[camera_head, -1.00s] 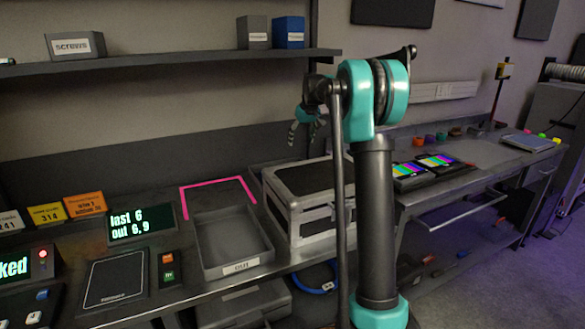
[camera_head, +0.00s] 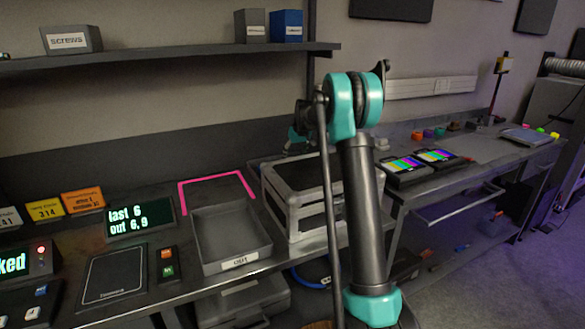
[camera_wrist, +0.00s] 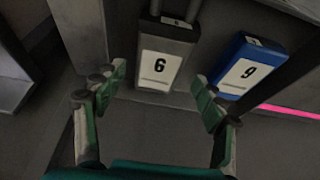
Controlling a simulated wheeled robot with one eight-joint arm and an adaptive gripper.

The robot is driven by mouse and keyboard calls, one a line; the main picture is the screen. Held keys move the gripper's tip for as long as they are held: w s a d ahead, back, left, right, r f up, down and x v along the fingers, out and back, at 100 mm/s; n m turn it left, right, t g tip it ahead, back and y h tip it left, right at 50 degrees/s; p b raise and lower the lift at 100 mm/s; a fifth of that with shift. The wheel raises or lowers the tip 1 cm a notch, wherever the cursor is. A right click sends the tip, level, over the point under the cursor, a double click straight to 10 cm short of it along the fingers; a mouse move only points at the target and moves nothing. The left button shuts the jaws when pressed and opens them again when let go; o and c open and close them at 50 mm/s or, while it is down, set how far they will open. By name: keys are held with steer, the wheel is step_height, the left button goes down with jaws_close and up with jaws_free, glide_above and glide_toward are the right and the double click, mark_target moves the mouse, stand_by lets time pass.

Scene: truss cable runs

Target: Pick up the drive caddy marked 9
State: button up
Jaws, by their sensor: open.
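The blue drive caddy (camera_wrist: 248,72) has a white label reading 9 with a line under it. It lies at the right in the wrist view. A grey caddy (camera_wrist: 160,62) labelled 6, also underlined, is left of it, with a gap between them. My gripper (camera_wrist: 160,86) is open and empty. Its fingers frame the lower part of the grey caddy in the picture; the blue caddy is beyond the right finger. In the head view my gripper (camera_head: 298,139) is mostly hidden behind my arm, and I cannot make out the numbered labels.
A silver-edged case (camera_head: 290,215) stands beside a grey tray (camera_head: 207,260) marked OUT. A screen (camera_head: 140,221) reads "last 6, out 6,9". A shelf (camera_head: 150,58) overhangs the bench, holding grey and blue boxes. A pink strip (camera_wrist: 290,110) shows at the right in the wrist view.

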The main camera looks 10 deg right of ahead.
steer(key=x, duration=0.4)
steer(key=shift+f, duration=0.25)
steer(key=shift+c, duration=0.5)
